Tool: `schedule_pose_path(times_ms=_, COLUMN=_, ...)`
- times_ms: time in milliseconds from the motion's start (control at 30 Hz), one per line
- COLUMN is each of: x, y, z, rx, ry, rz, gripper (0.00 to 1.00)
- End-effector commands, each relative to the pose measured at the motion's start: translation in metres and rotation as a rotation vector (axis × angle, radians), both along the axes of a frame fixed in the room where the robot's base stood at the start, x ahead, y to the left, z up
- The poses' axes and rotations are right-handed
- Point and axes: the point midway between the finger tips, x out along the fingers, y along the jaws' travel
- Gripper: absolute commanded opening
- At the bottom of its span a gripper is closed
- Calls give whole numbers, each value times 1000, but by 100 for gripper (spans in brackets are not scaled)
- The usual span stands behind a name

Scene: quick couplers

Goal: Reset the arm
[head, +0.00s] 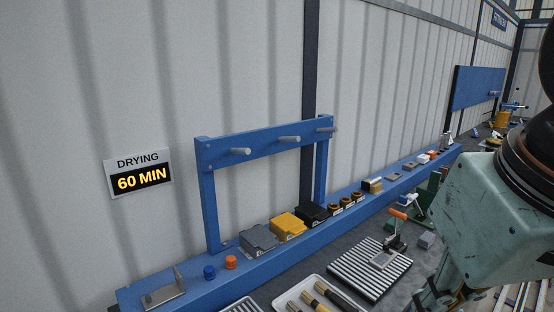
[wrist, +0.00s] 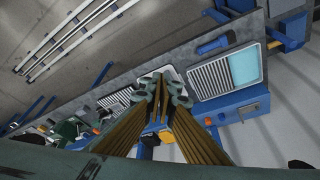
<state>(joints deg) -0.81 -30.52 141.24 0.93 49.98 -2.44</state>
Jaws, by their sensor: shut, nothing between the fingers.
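My gripper (wrist: 161,84) shows in the wrist view, high over the bench. Its jaws come together near the middle of the picture, shut with nothing held. Long brown strips run from the lower part of the picture up to the grey-green jaw parts. They cover part of the white tray (wrist: 171,71) beyond. In the head view my pale green arm fills the right side, and the fingertips cannot be made out there.
In the head view, a blue rack (head: 265,144) with pegs stands on a blue shelf (head: 192,293) along the wall. Blocks and caps line the shelf. A ribbed plate (head: 352,272) and a tray (head: 281,303) with brown-and-black pieces lie on the dark bench. A DRYING 60 MIN sign (head: 139,172) hangs left.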

Motion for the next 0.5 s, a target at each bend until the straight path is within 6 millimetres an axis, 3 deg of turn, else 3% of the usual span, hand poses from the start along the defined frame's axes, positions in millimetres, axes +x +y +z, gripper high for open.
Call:
schedule_pose_path(times_ms=200, x=-25, y=-7, z=-11, rx=-2, ry=-5, rz=-36, gripper=0)
schedule_pose_path(times_ms=500, x=-33, y=-8, z=-13, rx=-3, ry=-6, rz=-49, gripper=0)
